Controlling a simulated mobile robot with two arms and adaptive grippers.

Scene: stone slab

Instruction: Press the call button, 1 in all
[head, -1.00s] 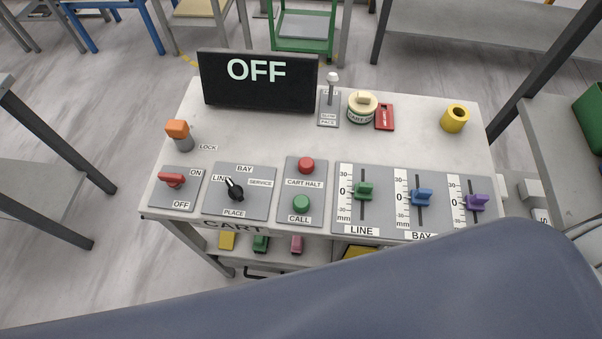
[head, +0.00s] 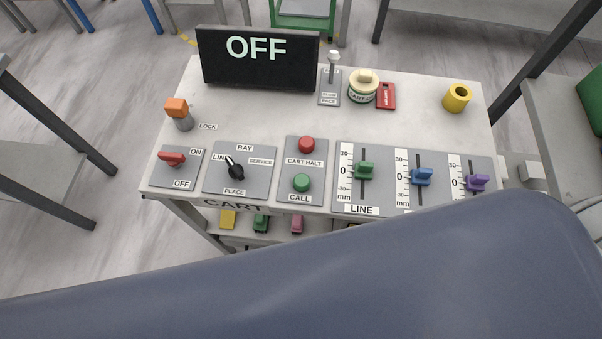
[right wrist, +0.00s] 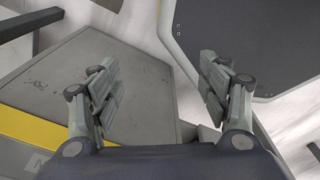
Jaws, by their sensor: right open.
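The green call button (head: 301,183) sits on a grey plate (head: 293,165) above the label CALL, in the front middle of the console in the head view. A red button (head: 306,145) labelled CART HALT is just behind it on the same plate. My right gripper (right wrist: 158,90) shows only in the right wrist view, with its two fingers wide apart and nothing between them. It is over a grey surface with a yellow stripe, away from the button. My left gripper is not in view. Nothing touches the call button.
The display (head: 257,58) reads OFF. A red switch (head: 171,158), a black knob (head: 235,168), an orange-topped lock (head: 177,112) and green, blue and purple sliders (head: 421,177) surround the buttons. A yellow cylinder (head: 457,97) stands back right. My arm covers the console's front right edge.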

